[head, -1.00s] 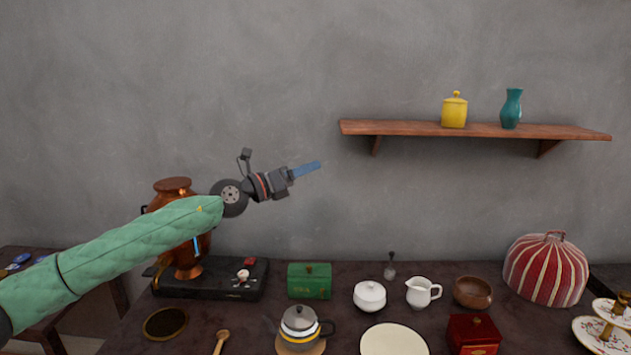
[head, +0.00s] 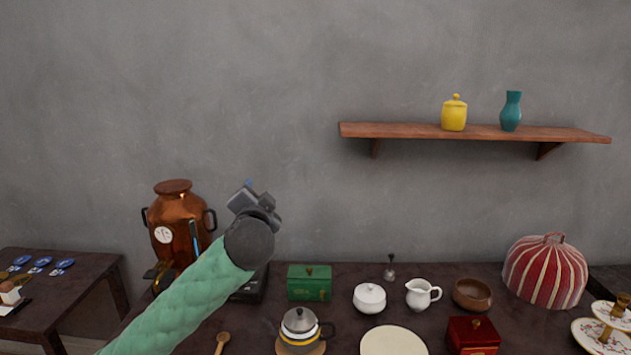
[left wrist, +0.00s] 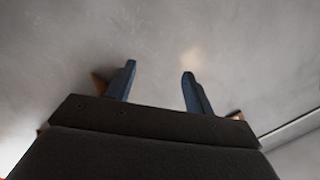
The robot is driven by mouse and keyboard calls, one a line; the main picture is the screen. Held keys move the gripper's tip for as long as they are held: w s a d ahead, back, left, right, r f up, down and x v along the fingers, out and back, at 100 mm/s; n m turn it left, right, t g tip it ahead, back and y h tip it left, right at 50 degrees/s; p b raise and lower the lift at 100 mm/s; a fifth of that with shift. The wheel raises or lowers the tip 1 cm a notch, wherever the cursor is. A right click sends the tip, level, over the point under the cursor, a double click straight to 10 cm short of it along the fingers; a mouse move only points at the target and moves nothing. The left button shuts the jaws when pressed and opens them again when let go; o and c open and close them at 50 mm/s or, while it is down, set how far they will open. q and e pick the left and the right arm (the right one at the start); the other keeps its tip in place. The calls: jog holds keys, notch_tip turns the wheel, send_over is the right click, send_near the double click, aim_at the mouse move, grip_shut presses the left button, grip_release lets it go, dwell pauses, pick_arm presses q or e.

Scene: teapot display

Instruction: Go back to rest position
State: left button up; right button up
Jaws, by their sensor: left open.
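My left gripper (head: 249,185) is raised above the table in front of the grey wall, its arm in a green quilted sleeve coming up from the lower left. In the head view its fingers are mostly hidden behind the wrist. In the left wrist view the two blue fingers (left wrist: 158,88) stand apart with nothing between them, facing the bare wall. My right gripper is not in view.
A copper urn (head: 178,222) stands left of my wrist. The dark table (head: 420,275) holds a green box (head: 309,282), a teapot (head: 300,326), white sugar bowl (head: 369,298) and striped cosy (head: 545,272). A wall shelf (head: 470,131) is at upper right. Space above the table centre is clear.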

pick_arm(q)
jog(key=s+a+f+n+g+h+p, duration=0.15)
jog(key=s+f+g, duration=0.25)
jog(key=s+f, duration=0.85)
jog(key=s+f+n+g+h, duration=0.1)
jog(key=s+f+n+g, duration=0.3)
jog(key=s+f, duration=0.9)
jog(key=s+a+f+n+g+h+p, duration=0.1)
jog(key=s+f+g, duration=0.55)
jog(key=f, duration=1.05)
jog(key=s+f, duration=0.4)
jog(key=s, duration=0.3)
jog(key=s+d+f+g, duration=0.1)
jog(key=s+f, duration=0.3)
jog(key=s, duration=0.4)
jog(key=shift+s+d, duration=0.25)
jog(key=shift+s, duration=0.05)
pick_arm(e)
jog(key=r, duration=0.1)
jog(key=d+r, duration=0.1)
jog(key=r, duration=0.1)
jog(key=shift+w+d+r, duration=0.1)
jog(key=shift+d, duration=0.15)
pick_arm(q)
jog(key=shift+g, duration=0.25)
